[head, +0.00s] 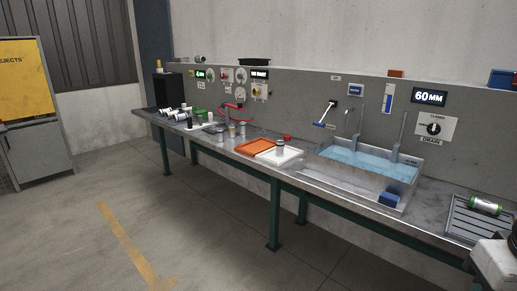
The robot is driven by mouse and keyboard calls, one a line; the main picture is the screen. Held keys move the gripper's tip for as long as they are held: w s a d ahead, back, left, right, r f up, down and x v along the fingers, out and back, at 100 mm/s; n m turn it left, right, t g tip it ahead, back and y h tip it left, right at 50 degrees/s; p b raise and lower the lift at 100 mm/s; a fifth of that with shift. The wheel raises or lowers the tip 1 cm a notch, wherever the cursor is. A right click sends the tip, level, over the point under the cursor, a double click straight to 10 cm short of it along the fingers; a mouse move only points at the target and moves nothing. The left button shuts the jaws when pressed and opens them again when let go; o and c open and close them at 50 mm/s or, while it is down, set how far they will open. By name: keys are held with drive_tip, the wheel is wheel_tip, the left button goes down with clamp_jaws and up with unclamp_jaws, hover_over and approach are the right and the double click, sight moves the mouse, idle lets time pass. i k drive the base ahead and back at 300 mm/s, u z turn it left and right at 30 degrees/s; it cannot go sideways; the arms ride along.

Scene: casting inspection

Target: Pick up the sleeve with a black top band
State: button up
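A small upright pale sleeve (280,149) with a dark top stands on the white tray (290,154) near the middle of the bench. It is small here, but the dark top looks like a black band. Two more small upright cylinders, one at the left (232,131) and one beside it (242,129), stand farther left; their bands are too small to tell. A sleeve with green ends (485,206) lies on its side on the slatted rack (467,222) at the right. Part of my arm shows at the lower right edge, but my gripper is not in view.
An orange tray (254,146) adjoins the white tray. Several cylinders (172,115) crowd the far left end. The floor (190,225) before the bench is clear.

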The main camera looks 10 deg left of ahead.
sight(280, 144)
drive_tip(key=u, duration=0.7)
drive_tip(key=i, duration=1.1)
drive_tip(key=u, duration=0.65)
drive_tip(key=i, duration=1.3)
drive_tip(key=z, duration=0.5)
drive_tip(key=i, duration=0.8)
drive_tip(key=z, duration=0.4)
